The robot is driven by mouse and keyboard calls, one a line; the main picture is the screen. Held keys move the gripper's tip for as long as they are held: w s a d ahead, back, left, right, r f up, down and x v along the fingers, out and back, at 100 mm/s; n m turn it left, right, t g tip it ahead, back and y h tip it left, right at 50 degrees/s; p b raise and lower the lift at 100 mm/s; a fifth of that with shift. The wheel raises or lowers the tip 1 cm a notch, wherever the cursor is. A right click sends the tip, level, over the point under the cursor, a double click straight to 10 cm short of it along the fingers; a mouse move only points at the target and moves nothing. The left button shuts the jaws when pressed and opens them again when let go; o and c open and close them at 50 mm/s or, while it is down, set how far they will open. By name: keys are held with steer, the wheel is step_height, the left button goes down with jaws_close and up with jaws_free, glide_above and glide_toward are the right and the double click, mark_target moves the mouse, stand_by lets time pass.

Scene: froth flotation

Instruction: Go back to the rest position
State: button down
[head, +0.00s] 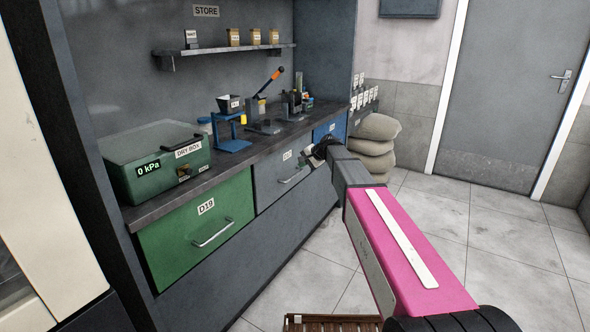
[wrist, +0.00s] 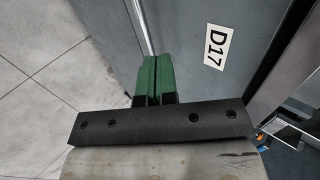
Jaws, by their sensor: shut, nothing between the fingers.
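My gripper (wrist: 153,82) has two green fingers pressed together with nothing between them. In the head view my arm reaches forward, and its dark end (head: 319,150) is in front of the counter, by the right part of the grey drawer (head: 278,178). In the wrist view a grey drawer front (wrist: 195,25) labelled D17 (wrist: 217,46) is to the right of the fingers. A pale bar, apparently the drawer's handle (wrist: 139,25), runs just beyond the fingertips; whether they touch it I cannot tell.
A green drawer (head: 196,228) labelled D19 is at the left, and a blue drawer (head: 329,130) at the right; all look shut. The counter holds a green dry box (head: 150,160) and several tools. Sacks (head: 372,146) are stacked beyond. Tiled floor (head: 500,240) is open to the right.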

steer(key=s+d+f+n+g+h, duration=0.1)
steer(key=s+d+f, duration=0.5)
steer(key=s, duration=0.6)
steer(key=s+d+f+n+g+h, duration=0.2)
steer(key=s+d+f, duration=0.4)
steer(key=s, duration=0.7)
steer(key=s+d+f+n+g+h, duration=0.1)
steer(key=s+d+f+n+h, duration=0.2)
steer(key=s, duration=0.9)
steer(key=d+f+h, duration=0.2)
steer(key=d+f, duration=0.1)
steer(key=d, duration=0.1)
steer(key=shift+s+d+f+g, duration=0.15)
steer(key=shift+d+f+g, duration=0.1)
steer(key=shift+d+g, duration=0.15)
